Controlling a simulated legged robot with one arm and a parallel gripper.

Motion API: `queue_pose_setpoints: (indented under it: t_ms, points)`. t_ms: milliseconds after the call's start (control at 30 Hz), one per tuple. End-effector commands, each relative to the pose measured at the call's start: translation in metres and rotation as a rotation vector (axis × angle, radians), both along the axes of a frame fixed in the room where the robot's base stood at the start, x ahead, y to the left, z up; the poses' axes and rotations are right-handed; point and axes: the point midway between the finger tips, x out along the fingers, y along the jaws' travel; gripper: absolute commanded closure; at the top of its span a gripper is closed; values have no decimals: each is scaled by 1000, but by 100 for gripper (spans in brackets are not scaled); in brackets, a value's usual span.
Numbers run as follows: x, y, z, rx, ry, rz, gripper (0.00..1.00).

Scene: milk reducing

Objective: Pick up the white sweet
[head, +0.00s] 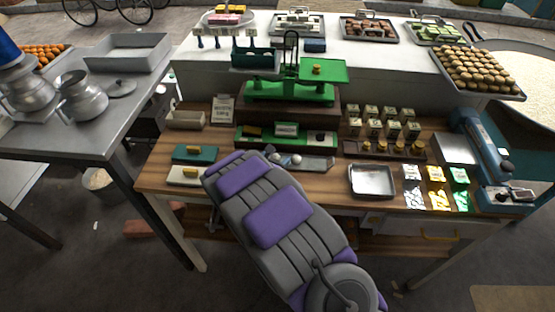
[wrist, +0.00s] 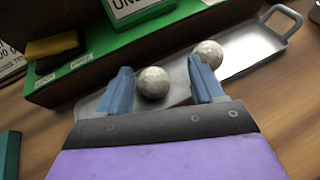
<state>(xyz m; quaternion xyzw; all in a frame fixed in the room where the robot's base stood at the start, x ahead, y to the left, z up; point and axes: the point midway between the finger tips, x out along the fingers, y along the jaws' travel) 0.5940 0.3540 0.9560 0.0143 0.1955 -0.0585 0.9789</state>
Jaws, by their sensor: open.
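In the wrist view, a whitish mottled round sweet (wrist: 154,83) lies on a narrow metal tray (wrist: 252,50), between the two blue fingers of my gripper (wrist: 157,68). The fingers stand apart, with gaps on both sides of the sweet. A second, similar pale round sweet (wrist: 208,53) lies farther right on the tray, just beyond the right fingertip, which partly overlaps it. In the head view, a pale sweet (head: 296,159) shows on the tray (head: 318,163) just past the end of my arm. My fingertips are mostly hidden there behind my purple and grey arm.
A green box (wrist: 100,62) with labels runs along the tray's far side, close to my fingers. A green balance scale (head: 290,92) stands behind. A square metal pan (head: 372,181) and colourful packets (head: 436,187) are to the right. Two small boxes (head: 190,165) lie left.

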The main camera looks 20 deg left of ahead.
Motion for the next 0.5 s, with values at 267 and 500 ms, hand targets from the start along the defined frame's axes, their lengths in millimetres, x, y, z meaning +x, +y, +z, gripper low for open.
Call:
queue_pose_setpoints:
  t_ms: [267,500]
  points:
    - [-1,2,-1,-1,0,1,49]
    - [0,-3,2,5,-1,1,72]
